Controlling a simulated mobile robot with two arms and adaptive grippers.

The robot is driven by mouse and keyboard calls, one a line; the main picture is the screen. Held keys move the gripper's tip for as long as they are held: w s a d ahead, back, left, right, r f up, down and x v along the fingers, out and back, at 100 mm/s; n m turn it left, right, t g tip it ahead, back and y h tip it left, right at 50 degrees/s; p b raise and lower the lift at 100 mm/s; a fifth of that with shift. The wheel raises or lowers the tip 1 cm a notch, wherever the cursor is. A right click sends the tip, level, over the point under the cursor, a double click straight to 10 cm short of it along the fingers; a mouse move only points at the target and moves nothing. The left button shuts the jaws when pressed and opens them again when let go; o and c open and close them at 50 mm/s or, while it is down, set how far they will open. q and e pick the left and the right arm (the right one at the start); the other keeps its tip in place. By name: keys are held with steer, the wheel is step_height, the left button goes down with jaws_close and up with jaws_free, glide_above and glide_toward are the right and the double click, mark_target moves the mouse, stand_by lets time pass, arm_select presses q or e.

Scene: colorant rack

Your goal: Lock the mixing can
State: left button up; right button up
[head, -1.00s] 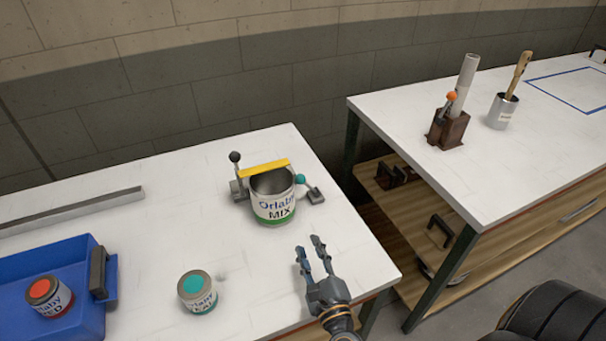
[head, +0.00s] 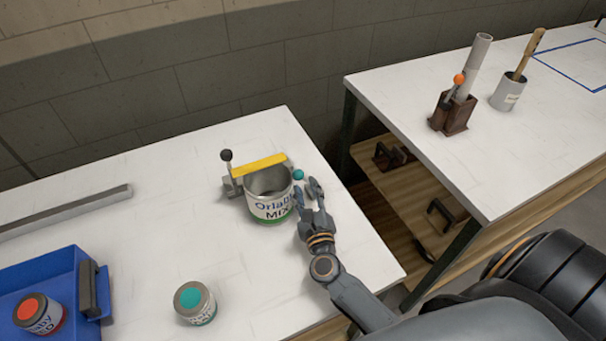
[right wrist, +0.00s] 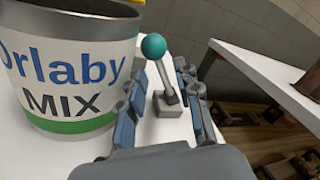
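The mixing can (head: 270,203), an open metal can labelled "Orlaby MIX" with a green band, stands upright on the white table beneath a yellow bar (head: 259,166). A black-knobbed lever (head: 227,162) rises at the bar's left end. A teal-knobbed lever (head: 298,174) stands right of the can; it also shows in the right wrist view (right wrist: 156,48) on a small grey base. My right gripper (head: 308,190) is open, its fingers on either side of the teal lever's shaft, not visibly closed on it. My left gripper is not in view.
A small teal-lidded can (head: 195,302) stands in front on the table. A blue tray (head: 62,262) with a red-topped can (head: 38,314) is at left. A second table (head: 420,95) with a brown holder (head: 453,115) and a grey cup (head: 508,92) is at right.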

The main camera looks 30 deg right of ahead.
mark_target(304, 180)
steer(key=shift+x, duration=2.2)
steer(key=shift+c, duration=0.2)
jaws_close()
